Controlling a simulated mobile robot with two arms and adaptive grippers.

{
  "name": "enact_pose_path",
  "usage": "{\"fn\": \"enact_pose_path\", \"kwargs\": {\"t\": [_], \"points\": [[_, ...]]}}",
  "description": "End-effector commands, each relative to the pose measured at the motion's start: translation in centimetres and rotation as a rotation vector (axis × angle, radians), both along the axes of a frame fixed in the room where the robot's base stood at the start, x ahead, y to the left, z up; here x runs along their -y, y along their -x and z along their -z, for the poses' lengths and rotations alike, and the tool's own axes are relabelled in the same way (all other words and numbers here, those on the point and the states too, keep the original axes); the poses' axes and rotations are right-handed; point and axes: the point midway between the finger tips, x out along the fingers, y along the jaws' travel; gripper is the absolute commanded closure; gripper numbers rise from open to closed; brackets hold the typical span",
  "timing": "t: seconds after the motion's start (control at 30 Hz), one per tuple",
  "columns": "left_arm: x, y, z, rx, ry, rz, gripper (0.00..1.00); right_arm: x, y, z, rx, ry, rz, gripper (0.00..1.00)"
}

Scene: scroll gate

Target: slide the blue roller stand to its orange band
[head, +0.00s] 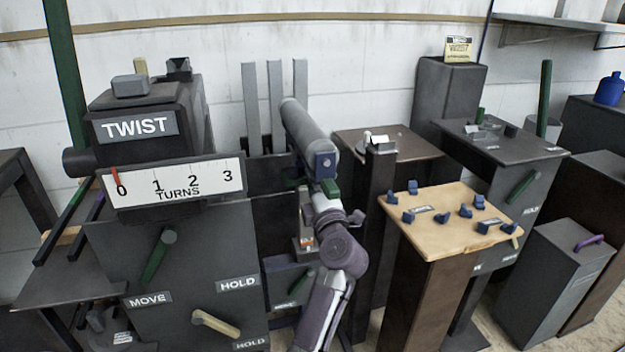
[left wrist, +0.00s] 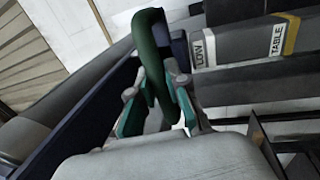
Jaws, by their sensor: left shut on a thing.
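The blue roller stand shows in the head view as a grey roller with a dark blue end plate (head: 325,161), at the picture's middle. A green handle (head: 331,187) sits just below the plate. My left gripper (head: 326,192) is at that handle, its fingers mostly hidden behind my arm. In the left wrist view, the green handle (left wrist: 150,48) stands between the teal-padded fingers of my left gripper (left wrist: 160,100), which is shut on it. An orange-yellow band (left wrist: 291,35) circles a grey rail labelled LOW and TABLE, to the right of the handle. My right gripper is not in view.
The TWIST box (head: 140,124) with its TURNS scale stands on the left. A wooden-topped stand (head: 450,225) with several blue pieces is close on the right. A brown-topped table (head: 407,141) is behind it. Grey vertical slats (head: 276,100) stand behind the roller.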

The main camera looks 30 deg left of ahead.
Motion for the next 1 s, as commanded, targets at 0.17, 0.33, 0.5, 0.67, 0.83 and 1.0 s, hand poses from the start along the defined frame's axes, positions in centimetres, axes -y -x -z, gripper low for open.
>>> {"fn": "enact_pose_path", "kwargs": {"t": [0.17, 0.33, 0.5, 0.67, 0.83, 1.0], "points": [[0.0, 0.0, -0.1, 0.003, -0.002, 0.001, 0.77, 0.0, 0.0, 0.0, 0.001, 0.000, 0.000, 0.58], [0.0, 0.0, -0.1, 0.001, -0.002, 0.001, 0.59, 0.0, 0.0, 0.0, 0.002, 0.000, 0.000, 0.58], [0.0, 0.0, 0.0, 0.001, -0.001, 0.000, 0.59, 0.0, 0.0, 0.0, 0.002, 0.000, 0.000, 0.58], [0.0, 0.0, -0.7, 0.003, 0.000, -0.001, 0.59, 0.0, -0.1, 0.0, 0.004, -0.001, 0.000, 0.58], [0.1, 0.0, -3.7, 0.009, 0.001, 0.001, 0.59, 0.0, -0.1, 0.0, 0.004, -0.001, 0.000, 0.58], [0.0, 0.0, -7.2, 0.013, -0.002, 0.000, 0.59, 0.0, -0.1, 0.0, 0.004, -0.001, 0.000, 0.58]]}}
